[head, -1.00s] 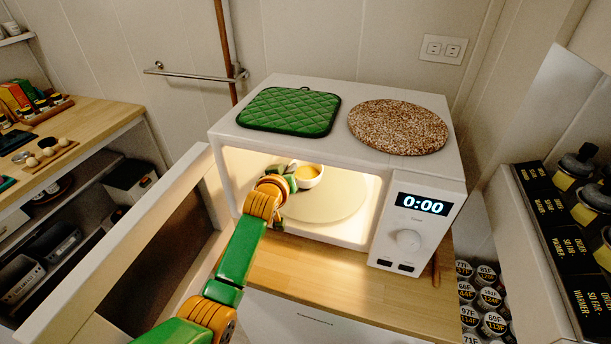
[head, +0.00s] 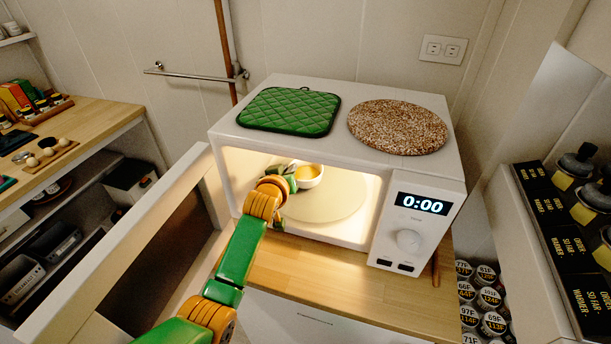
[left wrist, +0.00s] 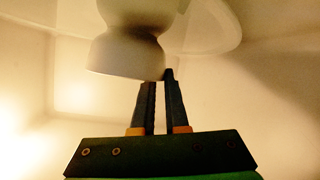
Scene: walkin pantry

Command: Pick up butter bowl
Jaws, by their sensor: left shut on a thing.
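The butter bowl (head: 309,178) is a small white bowl with yellow contents, inside the lit microwave (head: 419,258) near the left part of the turntable (head: 335,205). My left gripper (head: 291,172) reaches in through the open front and is at the bowl's left side. In the left wrist view the bowl (left wrist: 125,55) shows as a pale rounded shape at the fingertips. The left gripper's fingers (left wrist: 165,82) are close together and shut on the bowl at its edge. The exact contact is partly hidden. My right gripper is not in view.
The open microwave door (head: 140,255) stands left of my arm. A green quilted pad (head: 290,109) and a round speckled mat (head: 398,127) lie on top of the microwave. Wooden counter (head: 310,280) is clear in front. Shelves with jars stand at right.

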